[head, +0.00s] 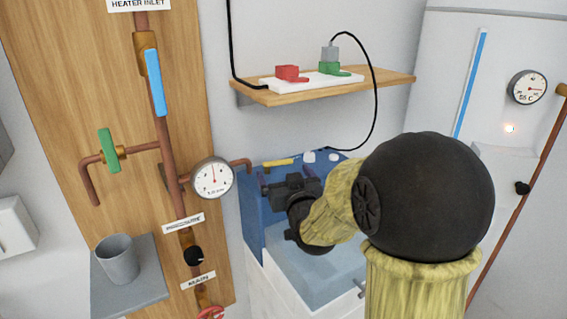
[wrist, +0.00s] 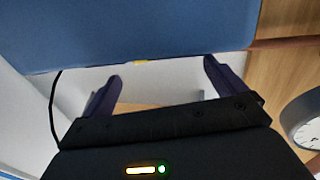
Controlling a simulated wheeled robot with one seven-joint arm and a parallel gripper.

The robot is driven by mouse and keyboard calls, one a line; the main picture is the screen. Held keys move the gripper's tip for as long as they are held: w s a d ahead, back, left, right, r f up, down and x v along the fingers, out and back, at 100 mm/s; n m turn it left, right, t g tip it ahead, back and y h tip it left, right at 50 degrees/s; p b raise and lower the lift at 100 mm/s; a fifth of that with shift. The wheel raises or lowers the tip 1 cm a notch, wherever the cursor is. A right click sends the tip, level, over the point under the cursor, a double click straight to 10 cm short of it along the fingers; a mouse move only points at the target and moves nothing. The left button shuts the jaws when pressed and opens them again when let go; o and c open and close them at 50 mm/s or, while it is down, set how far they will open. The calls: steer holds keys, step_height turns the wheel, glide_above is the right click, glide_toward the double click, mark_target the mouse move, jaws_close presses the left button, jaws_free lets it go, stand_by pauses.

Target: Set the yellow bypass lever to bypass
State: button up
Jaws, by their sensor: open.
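The yellow bypass lever (head: 278,163) lies roughly level along the top back of a blue unit (head: 250,198). In the wrist view only a small yellow piece (wrist: 140,62) shows at the edge of the blue surface (wrist: 140,28), between my fingers. The rest of the lever is hidden there. My gripper (head: 286,180) is open, with its dark fingers spread, just in front of and below the lever in the head view. In the wrist view my gripper (wrist: 163,72) holds nothing. I cannot tell whether a finger touches the lever.
White knobs (head: 309,157) sit right of the lever. A wooden shelf (head: 340,88) with a power strip and plugs hangs above, its black cable (head: 374,100) looping down behind. A pressure gauge (head: 212,178) and copper pipes stand left. A grey cup (head: 117,259) stands at lower left.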

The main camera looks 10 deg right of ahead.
mark_target(279, 163)
steer(key=w, duration=0.4)
steer(key=shift+a, duration=0.15)
steer(key=shift+w, duration=0.5)
steer(key=shift+c, duration=0.3)
